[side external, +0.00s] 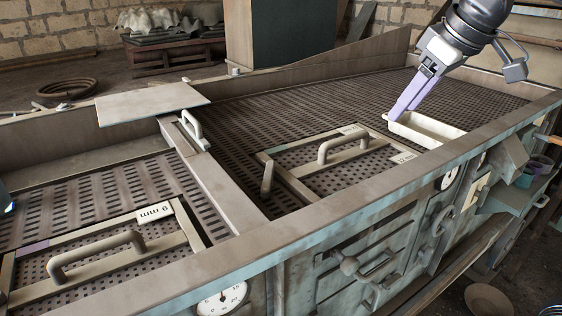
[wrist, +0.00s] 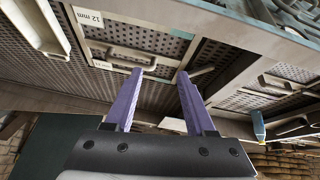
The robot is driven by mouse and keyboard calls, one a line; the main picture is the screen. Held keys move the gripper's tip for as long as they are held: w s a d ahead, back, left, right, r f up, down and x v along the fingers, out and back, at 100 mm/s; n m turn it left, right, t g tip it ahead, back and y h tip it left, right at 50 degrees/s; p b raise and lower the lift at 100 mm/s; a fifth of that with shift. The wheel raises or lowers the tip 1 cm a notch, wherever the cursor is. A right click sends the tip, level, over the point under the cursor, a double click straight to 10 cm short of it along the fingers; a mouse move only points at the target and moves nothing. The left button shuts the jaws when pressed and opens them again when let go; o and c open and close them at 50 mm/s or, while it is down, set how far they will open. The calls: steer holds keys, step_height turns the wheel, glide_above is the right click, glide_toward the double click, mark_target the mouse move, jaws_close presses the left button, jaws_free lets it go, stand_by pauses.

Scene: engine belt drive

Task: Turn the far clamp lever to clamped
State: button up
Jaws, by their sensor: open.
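A short grey lever (side external: 267,178) stands upright at the left edge of the 12 mm screen frame (side external: 290,183); I take it as the far clamp lever. In the wrist view, a lever (wrist: 202,72) shows beside the 12 mm frame (wrist: 108,66), just right of my fingertips in the picture. My gripper (side external: 405,108) has purple fingers, is open and empty, and hangs over the deck's right part by a cream tray, well away from the lever. In the wrist view, my gripper (wrist: 159,72) shows a clear gap between its fingers.
The cream tray (side external: 427,131) lies below my fingers. The 12 mm frame has a raised handle (side external: 342,144). A white handle (side external: 192,125) stands on the divider. The perforated deck (side external: 300,105) is otherwise mostly clear.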

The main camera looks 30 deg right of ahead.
step_height(320, 180, up, 4)
steer(key=w+n, duration=0.2)
steer(key=n, duration=0.7)
steer(key=n+g+h, duration=0.2)
steer(key=n, duration=1.6)
glide_above(268, 175)
steer(key=s+a, duration=0.4)
step_height(268, 175, down, 11)
steer(key=x, duration=0.9)
steer(key=d+x, duration=0.1)
steer(key=x, duration=0.3)
steer(key=shift+s+f, duration=0.2)
steer(key=shift+s, duration=0.05)
jaws_close()
